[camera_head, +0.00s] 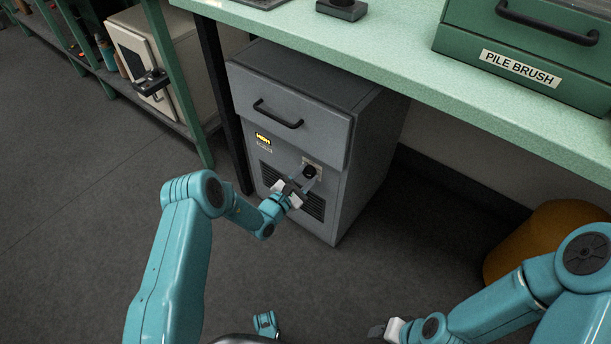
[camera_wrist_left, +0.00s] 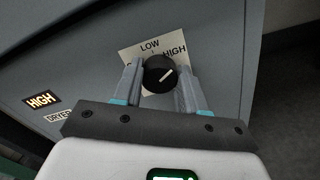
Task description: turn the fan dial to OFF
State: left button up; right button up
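The fan dial (camera_wrist_left: 159,73) is a round black knob on a pale label plate (camera_wrist_left: 150,48) reading LOW and HIGH; the rest of its lettering is hidden behind my left finger. The white mark on the knob points up and right, toward HIGH. In the head view the dial (camera_head: 310,171) sits on the front of a grey cabinet. My left gripper (camera_wrist_left: 159,80) is open, with one finger on each side of the dial; contact cannot be told. It also shows in the head view (camera_head: 300,181). My right gripper (camera_head: 378,331) is low near the bottom edge, its fingers unclear.
A lit yellow HIGH sign (camera_head: 263,138) is on the grey cabinet (camera_head: 222,100), below a drawer with a black handle (camera_head: 278,114). A green bench top (camera_head: 400,60) overhangs it. An orange bin (camera_head: 540,235) stands at right. The floor (camera_head: 80,200) at left is clear.

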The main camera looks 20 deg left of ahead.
pick_arm(q)
jog(key=n, duration=0.5)
jog(key=shift+n, duration=0.4)
jog(key=n, duration=0.6)
jog(key=shift+a+b, duration=0.15)
jog(key=shift+b, duration=0.15)
jog(key=n, duration=0.6)
jog(key=shift+w+f+n, duration=0.1)
jog(key=shift+f+n, duration=0.05)
jog(key=shift+n, duration=0.15)
jog(key=n, duration=0.5)
jog(key=shift+b, duration=0.4)
jog(key=shift+n, duration=0.4)
jog(key=o, duration=1.1)
jog(key=shift+c, duration=0.2)
